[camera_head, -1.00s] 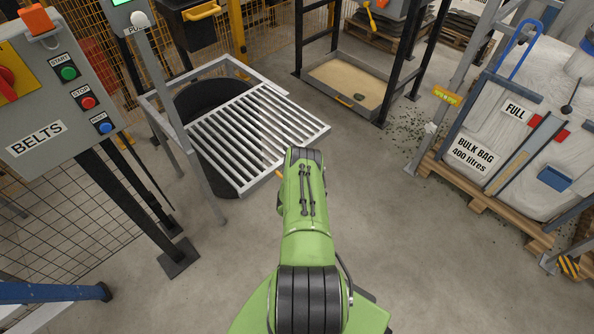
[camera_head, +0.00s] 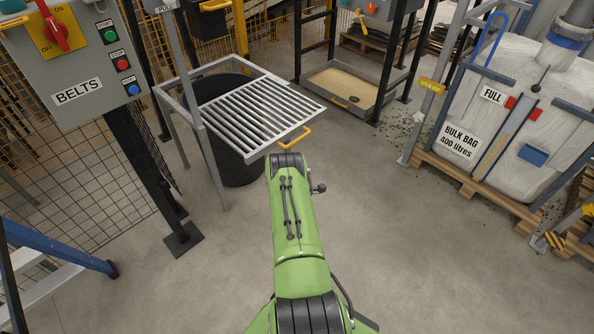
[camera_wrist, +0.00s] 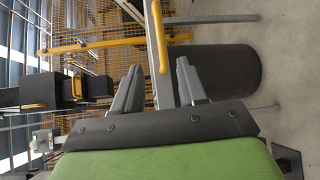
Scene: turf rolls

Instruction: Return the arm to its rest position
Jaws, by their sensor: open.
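My green arm reaches forward from the bottom centre of the head view, with its dark end below the slatted grate. My gripper's jaws are hidden in the head view. In the wrist view my gripper (camera_wrist: 160,88) is open, with two grey fingers apart and nothing held between them. A yellow handle (camera_wrist: 157,38) shows beyond the fingers in the wrist view. In the head view the yellow handle (camera_head: 294,140) is on the front edge of the metal grate (camera_head: 262,112). I cannot tell whether the fingers touch anything.
A black bin (camera_head: 240,173) stands under the grate. The BELTS control box (camera_head: 82,62) is on posts at the left, beside mesh fencing. A blue-railed step (camera_head: 60,250) is at lower left. A bulk bag (camera_head: 500,130) on a pallet stands right. Floor at centre right is clear.

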